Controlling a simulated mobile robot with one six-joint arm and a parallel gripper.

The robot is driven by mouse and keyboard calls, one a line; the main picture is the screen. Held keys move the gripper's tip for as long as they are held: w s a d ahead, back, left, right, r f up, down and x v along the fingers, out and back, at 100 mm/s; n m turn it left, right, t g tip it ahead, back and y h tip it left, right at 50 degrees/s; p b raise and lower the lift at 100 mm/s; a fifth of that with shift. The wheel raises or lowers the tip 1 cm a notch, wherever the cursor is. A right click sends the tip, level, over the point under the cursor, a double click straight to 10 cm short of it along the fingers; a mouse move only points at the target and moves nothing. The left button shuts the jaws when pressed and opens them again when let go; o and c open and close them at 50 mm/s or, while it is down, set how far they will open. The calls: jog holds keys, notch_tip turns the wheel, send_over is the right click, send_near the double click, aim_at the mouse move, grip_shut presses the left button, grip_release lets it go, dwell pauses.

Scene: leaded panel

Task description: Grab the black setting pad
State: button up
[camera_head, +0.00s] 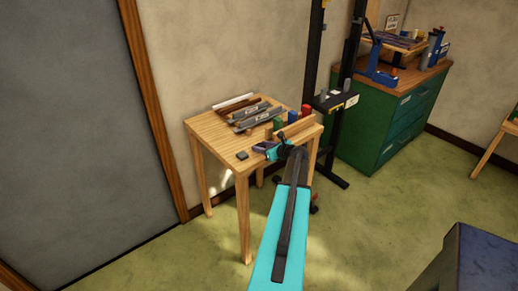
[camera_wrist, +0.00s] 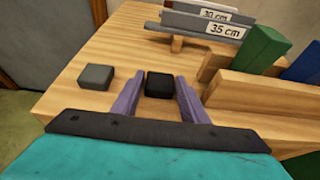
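The black setting pad (camera_wrist: 160,85) is a small dark block on the wooden table, in the middle of the wrist view. My gripper (camera_wrist: 160,80) has two purple fingers, one on each side of the pad, with the pad between their tips. The fingers are apart, and a slim gap seems to show on each side, so I see no clear grip. In the head view my gripper (camera_head: 264,147) is low over the table's front part, and the pad cannot be made out there.
A similar grey block (camera_wrist: 96,77) lies left of my gripper on the table (camera_head: 210,128). A wooden rail (camera_wrist: 262,95), a green block (camera_wrist: 264,46) and a blue block (camera_wrist: 303,62) stand to the right. Grey bars labelled 35 cm (camera_wrist: 190,28) lie behind.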

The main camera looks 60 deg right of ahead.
jog(key=c, duration=0.6)
jog(key=shift+r, duration=0.2)
jog(key=shift+r+b, duration=0.5)
jog(key=shift+r, duration=0.25)
jog(key=shift+r+b, duration=0.3)
jog(key=shift+r, duration=0.55)
jog(key=s+b, duration=0.1)
jog(key=s, duration=0.4)
jog(key=s+a+r+b, duration=0.1)
jog(key=s, duration=0.4)
jog(key=s+a+b, duration=0.1)
jog(key=s+b, duration=0.1)
jog(key=s, duration=0.4)
jog(key=shift+a+r, duration=0.2)
jog(key=shift+w, duration=0.1)
